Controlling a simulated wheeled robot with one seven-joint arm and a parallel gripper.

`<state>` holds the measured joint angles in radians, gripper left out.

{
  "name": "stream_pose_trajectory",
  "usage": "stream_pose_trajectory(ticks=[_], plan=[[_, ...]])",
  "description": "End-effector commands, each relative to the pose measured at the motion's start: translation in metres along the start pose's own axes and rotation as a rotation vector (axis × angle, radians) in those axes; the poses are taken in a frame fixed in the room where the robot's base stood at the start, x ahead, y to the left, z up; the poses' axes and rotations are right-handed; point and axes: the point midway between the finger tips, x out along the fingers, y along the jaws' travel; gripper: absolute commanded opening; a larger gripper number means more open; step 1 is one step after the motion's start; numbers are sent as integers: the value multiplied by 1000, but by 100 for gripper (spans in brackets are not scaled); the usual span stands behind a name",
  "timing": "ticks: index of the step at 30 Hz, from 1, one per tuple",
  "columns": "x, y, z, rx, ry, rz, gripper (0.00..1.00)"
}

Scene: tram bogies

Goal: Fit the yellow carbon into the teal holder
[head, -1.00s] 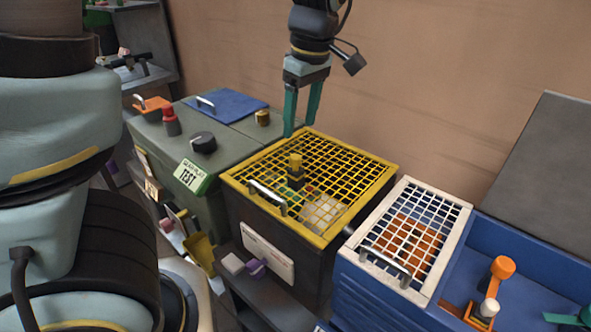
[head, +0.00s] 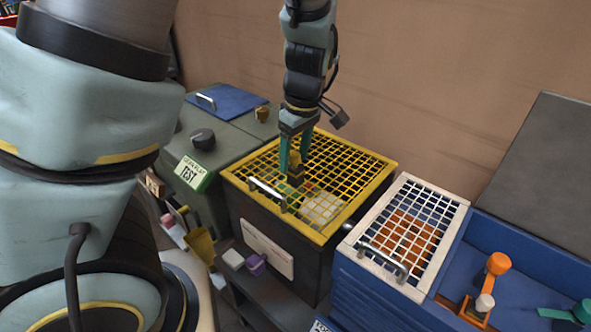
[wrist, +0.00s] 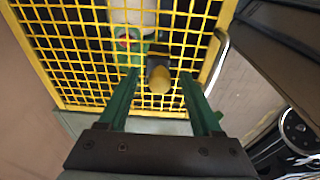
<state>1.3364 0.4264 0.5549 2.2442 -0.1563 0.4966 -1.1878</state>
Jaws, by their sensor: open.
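The yellow carbon (head: 296,163), a small block with a yellow top and a dark lower part, stands upright on the yellow mesh lid (head: 374,178) of a dark box. In the wrist view the carbon (wrist: 160,82) shows between the finger ends. My gripper (head: 293,165) has teal fingers and points down over the carbon. In the wrist view my gripper (wrist: 160,76) is open, with a visible gap on both sides of the carbon. A teal piece (head: 562,314) lies in the blue bin at the far right, partly cut off; I cannot tell if it is the holder.
A white mesh lid (head: 457,192) with a handle covers part of the blue bin (head: 520,262). An orange piece (head: 498,264) with a round top stands in the bin. A grey-green cabinet (head: 232,150) with a TEST label (head: 194,172) stands left of the dark box.

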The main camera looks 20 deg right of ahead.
Motion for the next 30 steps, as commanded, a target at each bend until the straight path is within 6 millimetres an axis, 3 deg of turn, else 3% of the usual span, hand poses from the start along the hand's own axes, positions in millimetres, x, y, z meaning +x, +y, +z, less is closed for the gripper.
stream_pose_trajectory(ticks=[3,20,30], plan=[[0,0,0,0,0,0,64],[0,0,0,0,0,0,1],[-1,0,0,0,0,0,0]])
